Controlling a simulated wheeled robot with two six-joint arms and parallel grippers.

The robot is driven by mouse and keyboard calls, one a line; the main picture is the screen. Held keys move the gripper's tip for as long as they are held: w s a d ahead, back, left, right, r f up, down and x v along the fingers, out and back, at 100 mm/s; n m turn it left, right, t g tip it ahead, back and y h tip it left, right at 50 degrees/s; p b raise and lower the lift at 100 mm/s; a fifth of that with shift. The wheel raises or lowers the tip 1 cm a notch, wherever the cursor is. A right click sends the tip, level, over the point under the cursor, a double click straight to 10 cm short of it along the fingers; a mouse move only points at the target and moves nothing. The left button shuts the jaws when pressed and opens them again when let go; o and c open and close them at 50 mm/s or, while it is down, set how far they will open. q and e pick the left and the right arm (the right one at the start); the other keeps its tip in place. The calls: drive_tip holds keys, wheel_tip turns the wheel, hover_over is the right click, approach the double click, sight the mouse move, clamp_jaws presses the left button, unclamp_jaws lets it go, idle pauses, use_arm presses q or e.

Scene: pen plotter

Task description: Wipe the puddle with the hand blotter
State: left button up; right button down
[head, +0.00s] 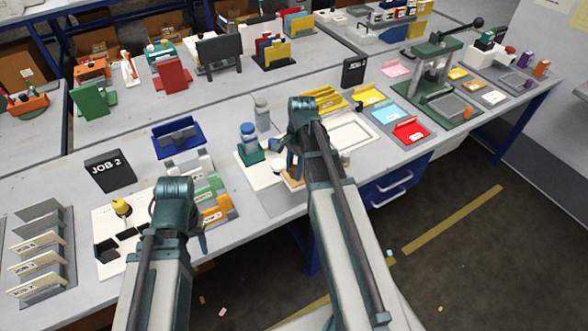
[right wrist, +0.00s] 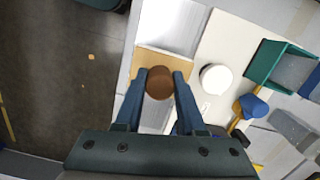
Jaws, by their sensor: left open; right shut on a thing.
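The hand blotter has a round brown knob (right wrist: 158,83); a tan base or surface (right wrist: 168,64) shows beneath it. In the head view a tan part (head: 292,182) shows under my right gripper (head: 291,168). In the right wrist view, my right gripper (right wrist: 165,76) is shut on the brown knob, one finger on each side. I cannot tell whether the blotter touches the surface below. I cannot make out a puddle. My left gripper (head: 203,242) is open, at the table's front edge near the coloured cards, with its fingertips partly hidden.
A white round disc (right wrist: 215,78) lies on a pale board (right wrist: 226,45) beside the blotter. A teal holder (right wrist: 276,63) and a blue-capped bottle (head: 248,136) stand close by. A black JOB 2 sign (head: 109,170) stands left. A white-framed tray (head: 348,134) lies right.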

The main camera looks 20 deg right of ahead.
wheel_tip(320, 180, up, 3)
drive_tip(key=p, duration=0.3)
idle(0.4)
drive_tip(key=shift+s+f, duration=0.1)
